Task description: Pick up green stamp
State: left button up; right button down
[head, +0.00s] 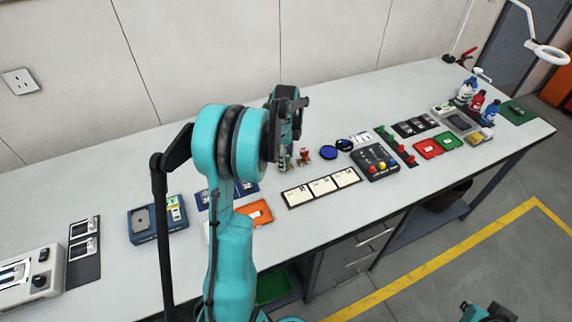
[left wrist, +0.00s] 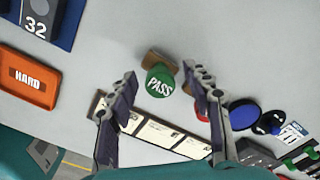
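The green stamp (left wrist: 160,84) has a round green top marked PASS and a brown block base. It stands on the table between the two fingers of my left gripper (left wrist: 159,74) in the left wrist view, with a visible gap on both sides. In the head view, my left gripper (head: 289,140) points down above it, and the green stamp (head: 287,163) is partly hidden. A red stamp (head: 304,157) is just to the right; it is mostly behind a finger in the left wrist view. My right gripper (head: 485,313) shows only partly at the bottom edge.
Blue ink pads (head: 328,153) lie right of the stamps. A button box (head: 375,162), coloured trays and bottles stand further right. The table behind the stamps is clear.

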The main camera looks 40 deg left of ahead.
pick_arm(q)
grip_shut()
jog(key=shift+r, duration=0.1)
jog(key=shift+r, duration=0.25)
notch_tip(320, 180, up, 4)
jog(key=shift+f+p, duration=0.1)
jog(key=shift+p, duration=0.9)
jog(key=s+d+r+p, duration=0.3)
jog(key=d+r, duration=0.3)
jog(key=d, duration=0.5)
jog(key=shift+s+r, duration=0.15)
jog(key=shift+r, duration=0.1)
jog(key=shift+d, duration=0.1)
